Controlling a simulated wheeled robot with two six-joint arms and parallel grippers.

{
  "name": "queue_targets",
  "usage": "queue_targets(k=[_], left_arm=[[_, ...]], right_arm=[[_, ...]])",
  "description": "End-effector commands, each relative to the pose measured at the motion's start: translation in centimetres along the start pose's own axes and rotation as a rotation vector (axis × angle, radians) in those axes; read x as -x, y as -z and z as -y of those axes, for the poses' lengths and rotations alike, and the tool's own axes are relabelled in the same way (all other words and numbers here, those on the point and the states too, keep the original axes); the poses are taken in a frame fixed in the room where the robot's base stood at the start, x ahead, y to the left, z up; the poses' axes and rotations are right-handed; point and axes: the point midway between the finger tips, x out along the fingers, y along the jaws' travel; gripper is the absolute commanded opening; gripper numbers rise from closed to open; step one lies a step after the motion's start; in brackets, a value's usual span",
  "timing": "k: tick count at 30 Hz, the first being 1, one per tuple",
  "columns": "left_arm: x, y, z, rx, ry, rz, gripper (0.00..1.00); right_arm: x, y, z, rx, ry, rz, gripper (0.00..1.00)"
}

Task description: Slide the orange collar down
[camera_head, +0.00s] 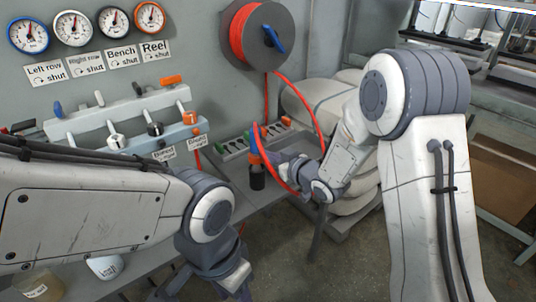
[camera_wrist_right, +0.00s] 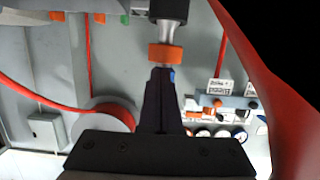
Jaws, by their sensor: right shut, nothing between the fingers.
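The orange collar (camera_wrist_right: 166,54) is a ring around a metal stem below a black body in the right wrist view.
A red hose (camera_head: 318,125) loops from the reel (camera_head: 256,35) around my right forearm. A valve manifold (camera_head: 130,125) and several gauges line the wall at left. Pale sacks (camera_head: 345,200) are stacked behind my right arm.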

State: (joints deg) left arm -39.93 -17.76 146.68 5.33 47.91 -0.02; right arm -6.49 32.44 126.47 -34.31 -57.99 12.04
Motion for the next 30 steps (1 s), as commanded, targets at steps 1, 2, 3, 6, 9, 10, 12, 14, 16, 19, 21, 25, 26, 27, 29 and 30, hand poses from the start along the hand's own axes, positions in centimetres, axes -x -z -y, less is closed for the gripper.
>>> queue_targets(k=[1, 2, 3, 6, 9, 10, 12, 14, 16, 19, 21, 25, 26, 27, 29, 30], left_arm=[[0.0, 0.0, 0.0, 0.0, 0.0, 0.0, 0.5], [0.0, 0.0, 0.0, 0.0, 0.0, 0.0, 0.5], [-0.2, 0.0, 0.0, 0.0, 0.0, 0.0, 0.5], [-1.1, -0.1, 0.1, 0.0, 0.0, 0.0, 0.5], [-1.9, -0.1, 0.1, 0.0, 0.0, 0.0, 0.5], [-2.0, -0.1, 0.1, 0.0, 0.0, 0.0, 0.5], [-1.9, -0.1, 0.1, 0.0, 0.0, 0.0, 0.5], [-1.8, -0.1, 0.1, 0.0, 0.0, 0.0, 0.5], [-1.8, -0.1, 0.1, 0.0, 0.0, 0.0, 0.5], [-1.8, -0.1, 0.1, 0.0, 0.0, 0.0, 0.5], [-1.6, -0.1, 0.1, 0.0, 0.0, 0.0, 0.5], [-0.6, 0.0, 0.0, 0.0, 0.0, 0.0, 0.5], [-0.2, 0.0, 0.0, 0.0, 0.0, 0.0, 0.5], [0.4, 0.0, 0.0, 0.0, 0.0, 0.0, 0.5], [1.4, 0.1, -0.1, 0.0, 0.0, 0.0, 0.5], [2.1, 0.1, -0.1, 0.0, 0.0, 0.0, 0.5]], right_arm=[[0.0, 0.0, 0.0, 0.0, 0.0, 0.0, 0.0], [0.0, -0.1, 0.0, 0.0, 0.0, 0.0, 0.0], [0.0, -0.2, 0.0, 0.0, 0.0, 0.0, 0.0], [-0.3, -1.2, 0.0, -0.001, 0.0, 0.001, 0.0], [-0.6, -2.2, 0.0, -0.001, 0.0, 0.001, 0.0], [-0.6, -2.4, 0.0, -0.001, 0.0, 0.001, 0.0], [-0.6, -2.3, 0.0, 0.0, 0.0, 0.0, 0.0], [-0.5, -2.1, 0.0, 0.0, 0.0, 0.001, 0.0], [-0.5, -2.2, 0.0, -0.001, 0.0, 0.001, 0.0], [-0.5, -2.1, 0.0, -0.001, 0.0, 0.001, 0.0], [-0.5, -2.0, 0.0, -0.001, 0.0, 0.001, 0.0], [-0.3, -0.7, 0.1, 0.001, 0.002, 0.0, 0.0], [-0.2, -0.2, 0.2, 0.001, 0.003, -0.001, 0.0], [-0.1, 0.5, 0.3, 0.002, 0.005, -0.001, 0.0], [0.1, 1.7, 0.4, 0.002, 0.007, -0.001, 0.0], [0.2, 2.6, 0.5, 0.003, 0.009, -0.001, 0.0]])
